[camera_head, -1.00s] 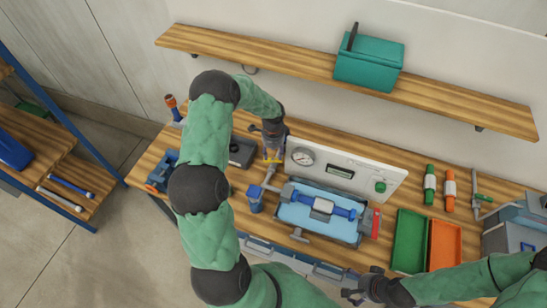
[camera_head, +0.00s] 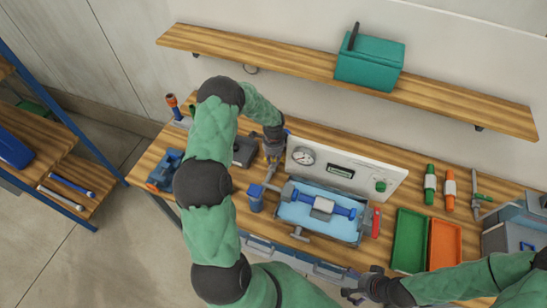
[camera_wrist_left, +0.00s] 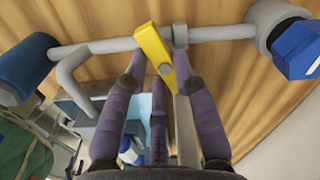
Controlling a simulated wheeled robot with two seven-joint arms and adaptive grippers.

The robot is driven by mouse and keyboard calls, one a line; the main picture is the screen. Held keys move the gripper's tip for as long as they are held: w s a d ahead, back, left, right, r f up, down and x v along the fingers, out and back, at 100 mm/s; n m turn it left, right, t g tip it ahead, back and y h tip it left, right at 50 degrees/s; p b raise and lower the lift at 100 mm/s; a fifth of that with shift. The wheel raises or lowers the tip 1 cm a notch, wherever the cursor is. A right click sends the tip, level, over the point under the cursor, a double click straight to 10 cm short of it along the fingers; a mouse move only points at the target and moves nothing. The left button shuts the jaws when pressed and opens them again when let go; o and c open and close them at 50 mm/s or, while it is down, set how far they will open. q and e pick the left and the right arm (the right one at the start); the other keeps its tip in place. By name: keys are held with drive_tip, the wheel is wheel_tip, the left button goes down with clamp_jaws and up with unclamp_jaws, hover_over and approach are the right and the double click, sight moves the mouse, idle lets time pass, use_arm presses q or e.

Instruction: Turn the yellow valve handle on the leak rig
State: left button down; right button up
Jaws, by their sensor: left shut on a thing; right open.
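The yellow valve handle (camera_wrist_left: 153,48) shows in the left wrist view as a flat bar with a round bolt, lying across a grey pipe (camera_wrist_left: 105,46). My left gripper (camera_wrist_left: 165,78) is shut on it, with purple fingers on both sides. In the head view my left gripper (camera_head: 272,158) reaches down just left of the gauge panel (camera_head: 330,167) and hides most of the handle. The leak rig has a blue-water tray (camera_head: 290,212), a blue canister (camera_head: 256,199) and piping. My right gripper (camera_head: 354,293) is open and empty, low in front of the bench.
A green tray (camera_head: 408,240) and an orange tray (camera_head: 444,246) sit right of the rig. A wall shelf (camera_head: 290,68) carries a teal box (camera_head: 369,62). A blue clamp-like tool (camera_head: 166,170) lies at the bench's left end.

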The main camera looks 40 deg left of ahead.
use_arm(q)
drive_tip(key=n+b, duration=0.3)
drive_tip(key=shift+w+f, duration=0.1)
drive_tip(key=shift+f, duration=0.05)
drive_tip(key=n+b, duration=0.3)
drive_tip(key=shift+n, duration=0.3)
drive_tip(key=n+b, duration=0.3)
drive_tip(key=n, duration=0.1)
drive_tip(key=shift+w, duration=0.15)
drive_tip(key=shift+n+b, duration=0.8)
drive_tip(key=shift+n, duration=0.8)
drive_tip(key=shift+r, duration=0.2)
drive_tip(key=c, duration=1)
unclamp_jaws()
